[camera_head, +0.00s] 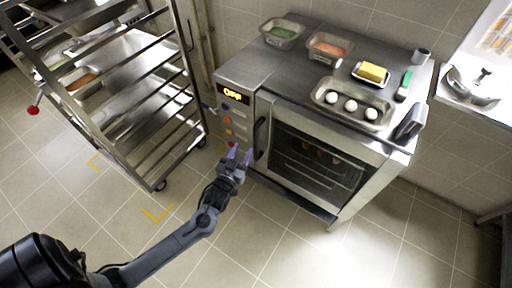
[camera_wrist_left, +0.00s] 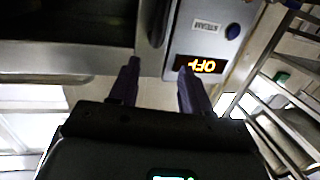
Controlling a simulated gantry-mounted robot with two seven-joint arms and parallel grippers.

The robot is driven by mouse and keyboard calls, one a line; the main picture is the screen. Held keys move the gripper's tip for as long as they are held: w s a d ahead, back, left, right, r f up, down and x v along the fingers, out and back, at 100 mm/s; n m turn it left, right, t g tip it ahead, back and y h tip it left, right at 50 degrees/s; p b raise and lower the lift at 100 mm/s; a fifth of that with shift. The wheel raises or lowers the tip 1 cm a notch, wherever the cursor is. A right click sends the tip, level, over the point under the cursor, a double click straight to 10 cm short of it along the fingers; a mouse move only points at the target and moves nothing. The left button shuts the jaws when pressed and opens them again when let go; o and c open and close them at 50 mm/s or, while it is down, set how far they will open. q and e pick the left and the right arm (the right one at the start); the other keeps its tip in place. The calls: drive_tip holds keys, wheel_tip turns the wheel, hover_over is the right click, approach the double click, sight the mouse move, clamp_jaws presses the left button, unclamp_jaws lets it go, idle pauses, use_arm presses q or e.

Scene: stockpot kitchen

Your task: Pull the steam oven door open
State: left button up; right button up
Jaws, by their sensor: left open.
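The steam oven (camera_head: 320,62) is a steel cabinet with a glass-fronted door (camera_head: 318,160), which looks shut. Its dark upright handle (camera_head: 261,138) is at the door's left edge, beside the control panel. My left gripper (camera_head: 239,153) is open and empty, in front of the panel, a little left of and below the handle in the head view. In the left wrist view my left gripper (camera_wrist_left: 160,68) points at the oven front, with the handle (camera_wrist_left: 153,25) appearing between the fingers and farther off. The lit display (camera_wrist_left: 200,65) shows upside down there. My right gripper is not in view.
A steel rack (camera_head: 135,100) on wheels stands left of the oven. On the oven top are a tray of eggs (camera_head: 352,119), two food pans (camera_head: 282,32) and butter (camera_head: 373,72). The tiled floor (camera_head: 270,235) in front of the oven is clear.

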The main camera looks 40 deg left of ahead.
use_arm(q)
drive_tip(key=b, duration=0.4)
approach(255, 137)
drive_tip(key=shift+t, duration=0.3)
drive_tip(key=b+x, duration=0.1)
drive_tip(key=x, duration=0.2)
drive_tip(key=b+x, duration=0.2)
drive_tip(key=x, duration=0.1)
drive_tip(key=b+x, duration=0.1)
drive_tip(key=x, duration=0.2)
drive_tip(key=shift+w+a+f, duration=0.15)
drive_tip(key=shift+f, duration=0.25)
drive_tip(key=shift+b+x, duration=0.5)
drive_tip(key=shift+x, duration=0.45)
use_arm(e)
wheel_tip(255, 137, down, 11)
use_arm(q)
drive_tip(key=shift+r, duration=0.1)
drive_tip(key=shift+c, duration=0.2)
clamp_jaws()
